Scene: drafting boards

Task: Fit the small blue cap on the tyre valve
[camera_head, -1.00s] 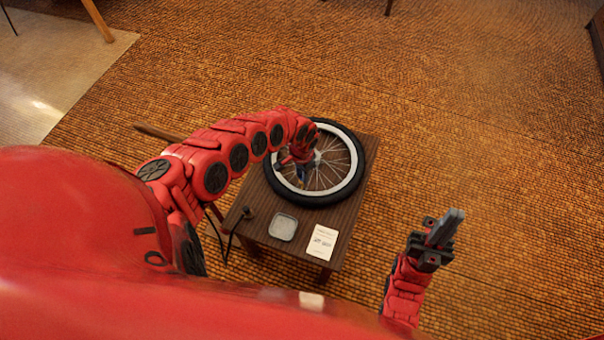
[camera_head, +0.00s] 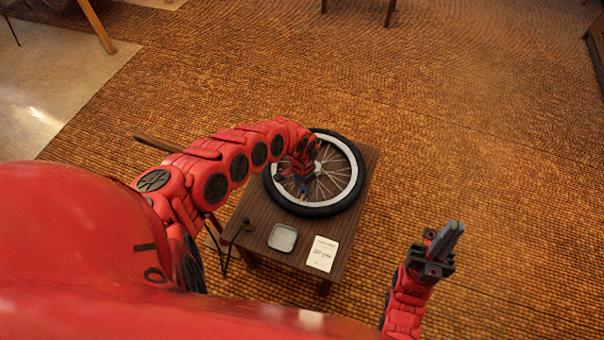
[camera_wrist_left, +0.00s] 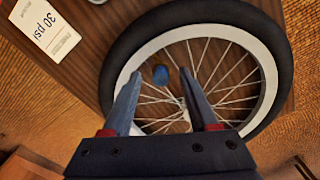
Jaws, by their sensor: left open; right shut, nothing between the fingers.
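The small blue cap (camera_wrist_left: 160,74) shows in the left wrist view between my left gripper's (camera_wrist_left: 161,80) open fingers, apart from both. In the head view a speck of blue (camera_head: 303,188) shows beside my left gripper, over the near left part of the wheel (camera_head: 320,210), which lies flat on the table. My right gripper (camera_head: 447,241) is shut and empty, right of the table.
The dark wooden table (camera_head: 245,222) also carries a small grey tray (camera_head: 282,238) and a white card (camera_head: 322,254) near its front edge. The card reads 30 psi in the left wrist view (camera_wrist_left: 47,28). The floor right of the table is clear.

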